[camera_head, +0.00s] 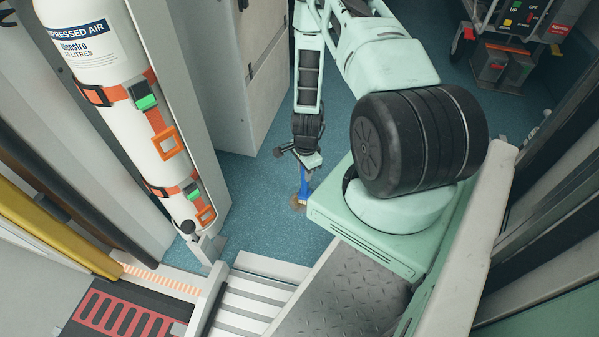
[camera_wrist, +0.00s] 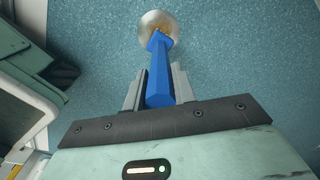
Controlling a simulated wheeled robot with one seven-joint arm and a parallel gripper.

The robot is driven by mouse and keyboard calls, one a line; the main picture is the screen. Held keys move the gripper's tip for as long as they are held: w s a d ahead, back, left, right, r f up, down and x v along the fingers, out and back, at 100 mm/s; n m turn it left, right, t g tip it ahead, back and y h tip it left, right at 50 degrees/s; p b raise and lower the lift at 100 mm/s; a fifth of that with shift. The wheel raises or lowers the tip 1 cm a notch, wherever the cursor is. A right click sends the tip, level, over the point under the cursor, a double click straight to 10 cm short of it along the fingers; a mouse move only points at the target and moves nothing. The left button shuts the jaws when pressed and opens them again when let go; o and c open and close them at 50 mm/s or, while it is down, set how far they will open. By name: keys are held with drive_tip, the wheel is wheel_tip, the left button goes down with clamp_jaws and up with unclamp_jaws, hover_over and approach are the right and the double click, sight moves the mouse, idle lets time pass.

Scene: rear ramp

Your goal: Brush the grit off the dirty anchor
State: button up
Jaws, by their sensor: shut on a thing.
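My gripper (camera_wrist: 159,76) is shut on the blue handle of a brush (camera_wrist: 158,62), with one grey finger on each side. In the wrist view the far end of the handle meets a round silvery disc (camera_wrist: 148,19) with a tan middle on the blue floor. The disc looks like a floor anchor with grit on it. I cannot tell bristles from grit there, or whether they touch. In the head view my gripper (camera_head: 305,165) points down, with the blue brush (camera_head: 304,190) below it and a small tan patch (camera_head: 297,204) at its tip.
A white compressed air cylinder (camera_head: 150,130) with orange straps stands at the left. A grey cabinet (camera_head: 230,80) is behind it. A ribbed ramp edge (camera_head: 250,300) and a red slotted panel (camera_head: 115,315) lie in front. Equipment (camera_head: 500,65) stands at the back right. Blue floor (camera_head: 260,190) around the brush is clear.

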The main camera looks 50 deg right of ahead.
drive_tip(key=shift+w+a+p, duration=0.2)
drive_tip(key=shift+w+p, duration=0.7)
drive_tip(key=shift+w, duration=0.15)
idle(1.7)
wheel_tip(320, 180, up, 6)
drive_tip(key=p, duration=0.5)
idle(0.5)
